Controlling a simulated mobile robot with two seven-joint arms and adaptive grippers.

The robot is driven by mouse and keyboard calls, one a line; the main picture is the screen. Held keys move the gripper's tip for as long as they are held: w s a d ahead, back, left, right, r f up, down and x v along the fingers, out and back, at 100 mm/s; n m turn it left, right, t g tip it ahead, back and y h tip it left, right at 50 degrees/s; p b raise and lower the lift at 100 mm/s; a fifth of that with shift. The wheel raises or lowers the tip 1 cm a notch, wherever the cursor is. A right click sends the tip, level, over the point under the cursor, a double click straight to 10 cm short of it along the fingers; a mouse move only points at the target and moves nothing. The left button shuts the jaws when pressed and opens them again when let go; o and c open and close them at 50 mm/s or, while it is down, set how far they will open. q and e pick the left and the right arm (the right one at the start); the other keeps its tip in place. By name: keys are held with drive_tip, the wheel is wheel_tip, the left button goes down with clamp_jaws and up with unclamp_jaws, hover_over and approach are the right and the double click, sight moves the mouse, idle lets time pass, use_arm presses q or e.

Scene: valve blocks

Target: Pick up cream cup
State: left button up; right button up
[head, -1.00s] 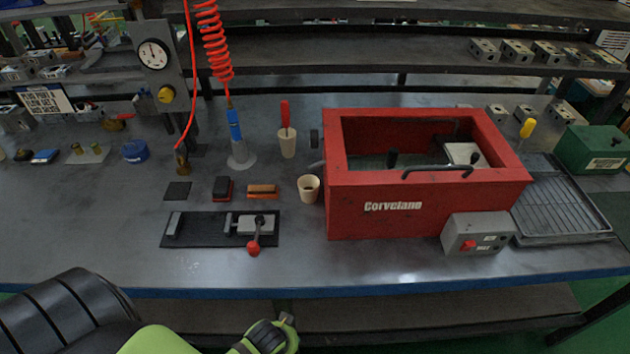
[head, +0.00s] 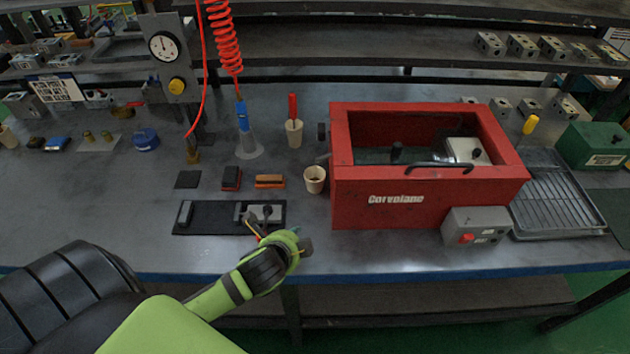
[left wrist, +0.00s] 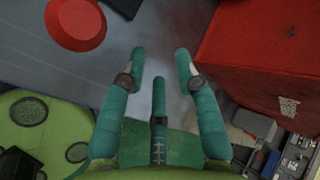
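An empty-looking cream cup (head: 315,179) stands upright on the bench, just left of the red box. A second cream cup (head: 294,137) stands behind it and holds a red-handled tool. My left gripper (head: 302,241) is over the front of the bench, nearer the front edge than the cups and apart from them. In the left wrist view the teal fingers of my left gripper (left wrist: 162,68) are spread open with nothing between them. Neither cup can be made out in that view. My right gripper is not in view.
The red box (head: 430,200) stands right of the cup, and its wall also shows in the left wrist view (left wrist: 265,45). A clamp fixture on a black plate (head: 210,222) lies left of my gripper. Its red knob (left wrist: 75,22) shows close by. Orange and dark blocks lie left of the cup.

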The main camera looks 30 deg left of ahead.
sight(306, 172)
use_arm(q)
drive_tip(key=w+a+m+t, duration=0.1)
drive_tip(key=w+m, duration=0.1)
drive_tip(key=m, duration=0.1)
drive_tip(key=w+a+r+m+t, duration=0.1)
drive_tip(key=w+a+m, duration=0.1)
drive_tip(key=m, duration=0.1)
drive_tip(key=w+a+r+m+t, duration=0.1)
drive_tip(key=w+m, duration=0.2)
drive_tip(key=shift+w+a, duration=0.1)
drive_tip(key=shift+a, duration=0.15)
drive_tip(key=w+a+m, duration=0.1)
drive_tip(key=m, duration=0.1)
drive_tip(key=w+a+r+m+t, duration=0.1)
drive_tip(key=m, duration=0.2)
drive_tip(key=w+a+m, duration=0.1)
drive_tip(key=w+m, duration=0.1)
drive_tip(key=m, duration=0.1)
drive_tip(key=shift+r+t+h, duration=0.35)
drive_tip(key=shift+t+h, duration=0.05)
drive_tip(key=shift+w+a+f, duration=0.1)
drive_tip(key=shift+w+f, duration=0.05)
drive_tip(key=shift+w, duration=0.55)
drive_tip(key=shift+f+p+x, duration=0.2)
drive_tip(key=shift+p+x, duration=0.2)
drive_tip(key=shift+x, duration=2.45)
drive_tip(key=shift+s+a, duration=0.15)
clamp_jaws()
